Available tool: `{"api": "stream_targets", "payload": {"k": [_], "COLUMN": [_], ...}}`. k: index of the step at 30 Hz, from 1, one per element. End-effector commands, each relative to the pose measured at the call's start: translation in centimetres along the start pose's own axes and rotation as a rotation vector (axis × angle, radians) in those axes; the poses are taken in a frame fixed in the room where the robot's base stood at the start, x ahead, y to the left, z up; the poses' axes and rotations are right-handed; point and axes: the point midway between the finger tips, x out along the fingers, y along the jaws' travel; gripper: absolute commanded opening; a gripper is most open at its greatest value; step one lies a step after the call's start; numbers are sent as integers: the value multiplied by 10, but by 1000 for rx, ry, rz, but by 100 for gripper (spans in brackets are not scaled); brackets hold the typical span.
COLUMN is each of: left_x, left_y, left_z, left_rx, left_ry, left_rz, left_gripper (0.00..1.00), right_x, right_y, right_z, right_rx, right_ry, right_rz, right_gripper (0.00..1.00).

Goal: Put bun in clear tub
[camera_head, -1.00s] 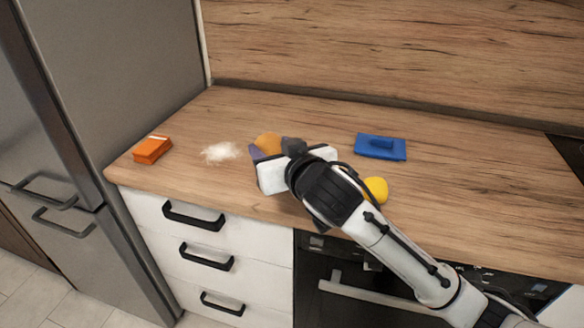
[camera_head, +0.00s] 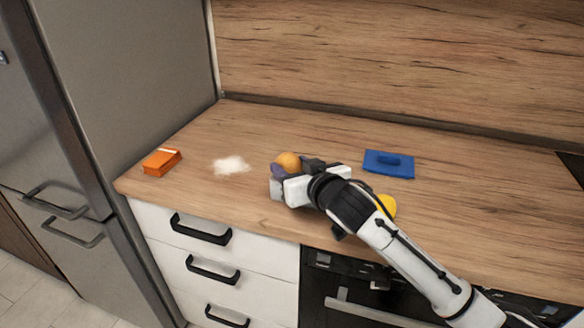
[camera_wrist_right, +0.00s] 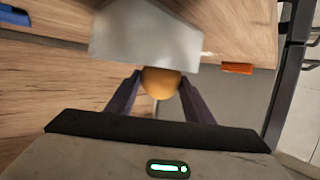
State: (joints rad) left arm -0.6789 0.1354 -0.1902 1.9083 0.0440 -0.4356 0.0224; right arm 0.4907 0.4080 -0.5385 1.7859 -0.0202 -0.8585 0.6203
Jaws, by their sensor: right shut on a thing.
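The bun (camera_head: 288,161) is round and orange-brown. My right gripper (camera_head: 282,169) is shut on it over the counter; its purplish fingers show on both sides of the bun (camera_wrist_right: 160,82) in the right wrist view. I cannot tell its exact height above the wood. My left gripper is not in view.
An orange box (camera_head: 161,162) stands at the counter's left end near the fridge (camera_head: 150,60). A blue flat object (camera_head: 388,163) lies right of the gripper. A yellow object (camera_head: 387,205) is partly hidden behind my right arm. The counter between patch and splashback is clear.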

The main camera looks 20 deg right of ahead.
Motion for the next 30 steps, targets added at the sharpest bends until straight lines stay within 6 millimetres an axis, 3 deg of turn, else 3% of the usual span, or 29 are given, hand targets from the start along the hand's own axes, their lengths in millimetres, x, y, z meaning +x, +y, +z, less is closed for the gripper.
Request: {"api": "stream_targets", "payload": {"k": [11,12,15,25,30], "left_x": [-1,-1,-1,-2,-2], "left_y": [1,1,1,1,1], "left_z": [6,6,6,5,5], "left_rx": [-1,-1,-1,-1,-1], "left_ry": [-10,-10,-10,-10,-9], "left_rz": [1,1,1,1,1], "left_gripper": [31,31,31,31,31], "right_x": [2,2,1,0,-20], "right_y": [0,0,0,0,-1], "right_z": [5,4,4,0,2], "right_rx": [0,0,0,0,1], "right_ry": [2,3,2,3,1], "right_rz": [0,0,0,0,-2], "right_gripper": [25,52,66,66,66]}}
